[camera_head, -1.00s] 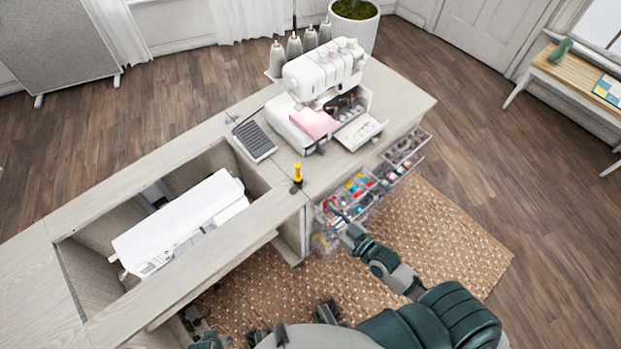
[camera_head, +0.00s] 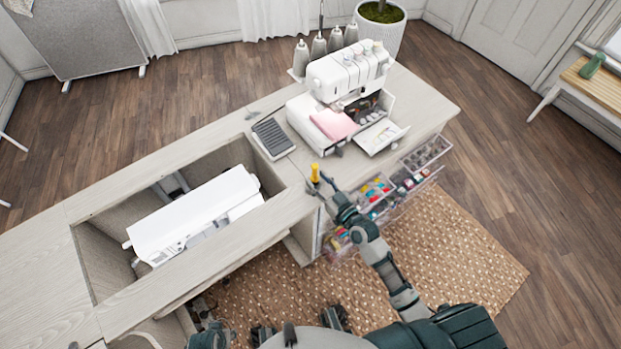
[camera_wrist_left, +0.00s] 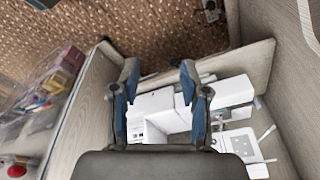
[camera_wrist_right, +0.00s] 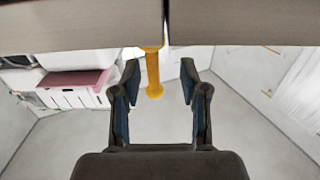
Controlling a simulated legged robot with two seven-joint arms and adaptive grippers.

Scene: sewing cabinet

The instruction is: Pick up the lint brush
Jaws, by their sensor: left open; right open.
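The lint brush (camera_head: 315,174) has a yellow handle and stands upright on the cabinet top, near its front edge. Its yellow handle (camera_wrist_right: 153,75) also shows in the right wrist view, between the fingers and nearer the left one. My right gripper (camera_head: 324,186) is open beside the brush in the head view. I cannot tell whether a finger touches it. The brush's lower end is hidden in both views. My left gripper (camera_wrist_left: 159,75) is open and empty in the left wrist view.
A white serger (camera_head: 345,75) and a grey foot pedal (camera_head: 273,138) stand on the cabinet top (camera_head: 125,200) behind the brush. A white sewing machine (camera_head: 190,215) sits in the recess to the left. Open clear drawers (camera_head: 405,180) with coloured supplies jut out below.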

